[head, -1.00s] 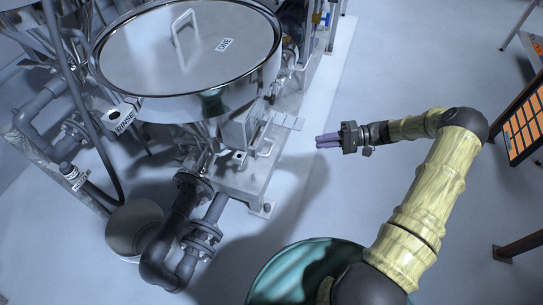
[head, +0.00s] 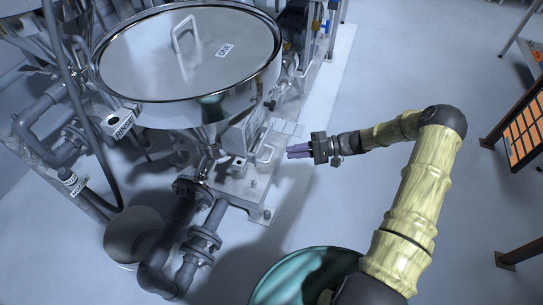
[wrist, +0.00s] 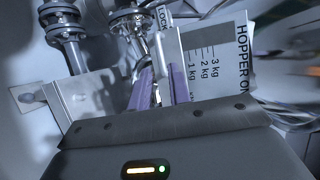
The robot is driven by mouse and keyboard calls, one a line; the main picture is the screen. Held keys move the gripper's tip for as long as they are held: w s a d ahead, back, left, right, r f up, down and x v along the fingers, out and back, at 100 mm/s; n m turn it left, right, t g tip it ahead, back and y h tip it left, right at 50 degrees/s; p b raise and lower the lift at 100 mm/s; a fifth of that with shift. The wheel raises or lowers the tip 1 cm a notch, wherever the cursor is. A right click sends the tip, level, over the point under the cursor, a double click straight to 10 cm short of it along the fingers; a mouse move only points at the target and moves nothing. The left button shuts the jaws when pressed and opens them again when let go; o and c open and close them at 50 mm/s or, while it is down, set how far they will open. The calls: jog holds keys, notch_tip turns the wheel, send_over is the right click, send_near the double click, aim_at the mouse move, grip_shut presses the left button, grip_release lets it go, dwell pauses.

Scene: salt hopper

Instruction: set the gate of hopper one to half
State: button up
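Hopper one (head: 185,80) is a large steel drum with a shiny lid marked ONE, at the upper left of the head view. A white plate (wrist: 208,55) lettered HOPPER and marked 1 kg to 3 kg shows in the wrist view, beside an upright metal piece (wrist: 170,48) with a LOCK label. A looped metal handle (head: 266,155) is low on the hopper's right side; I cannot tell whether it belongs to the gate. My gripper (head: 288,151), with purple fingers, is just right of it. The fingers are apart with nothing clearly gripped. The gate's setting cannot be read.
Dark pipework with flanges (head: 200,245) runs below the hopper. A box labelled RINSE (head: 121,124) is at the left. A teal drum (head: 285,282) stands at the bottom. A rack with orange panels (head: 523,130) is at the right. The floor right of the hopper is clear.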

aim_at(272, 154)
jog(key=a, duration=0.2)
jog(key=a+f, duration=0.1)
jog(key=a, duration=0.2)
jog(key=a+b, duration=0.1)
jog(key=a, duration=0.1)
jog(key=shift+s+a+f, duration=0.2)
jog(key=shift+a, duration=0.2)
jog(key=shift+c, duration=0.5)
grip_shut()
